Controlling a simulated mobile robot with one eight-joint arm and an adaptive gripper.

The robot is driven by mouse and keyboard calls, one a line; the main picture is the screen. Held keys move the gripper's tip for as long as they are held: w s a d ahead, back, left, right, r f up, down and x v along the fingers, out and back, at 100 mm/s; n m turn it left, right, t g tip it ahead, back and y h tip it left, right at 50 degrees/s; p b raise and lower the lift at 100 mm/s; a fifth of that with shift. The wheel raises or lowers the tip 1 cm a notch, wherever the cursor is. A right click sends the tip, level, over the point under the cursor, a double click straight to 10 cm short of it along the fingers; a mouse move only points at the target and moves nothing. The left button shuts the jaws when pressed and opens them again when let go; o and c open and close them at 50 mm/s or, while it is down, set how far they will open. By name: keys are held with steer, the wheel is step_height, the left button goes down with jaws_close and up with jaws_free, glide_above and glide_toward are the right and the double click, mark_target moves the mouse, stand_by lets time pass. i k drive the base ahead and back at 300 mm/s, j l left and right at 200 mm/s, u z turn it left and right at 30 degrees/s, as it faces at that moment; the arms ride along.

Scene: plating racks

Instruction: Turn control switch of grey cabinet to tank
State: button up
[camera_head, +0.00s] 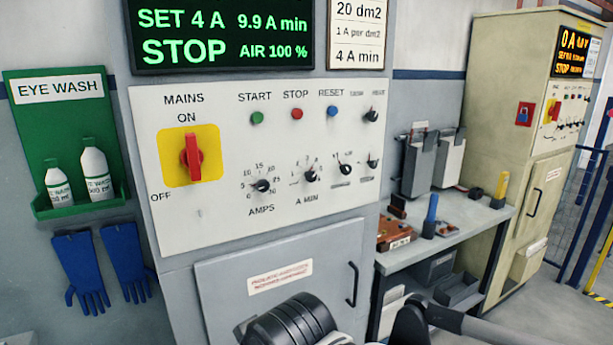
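The grey cabinet (185,275) fills the middle of the view, with a pale control panel (225,220) on its upper front. A small black rotary switch (372,115) sits at the panel's upper right, right of the RESET button. Two small words stand above it, too blurred to read surely. Its pointer seems to lean up and right, but this is hard to tell. Several other black knobs stand lower, including the AMPS knob (262,186) and the A MIN knob (311,175). The red mains handle (192,157) stands upright at ON. My gripper is not recognisable in view; dark parts of my arm show at the bottom.
The display (222,35) above the panel reads STOP. The lower door has a black handle (352,285) that sticks out. A bench (450,245) with tools stands to the right, before a beige cabinet (490,110). An eye wash station (65,140) and blue gloves (85,270) hang left.

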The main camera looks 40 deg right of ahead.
mark_target(373, 116)
steer(key=z, duration=1.55)
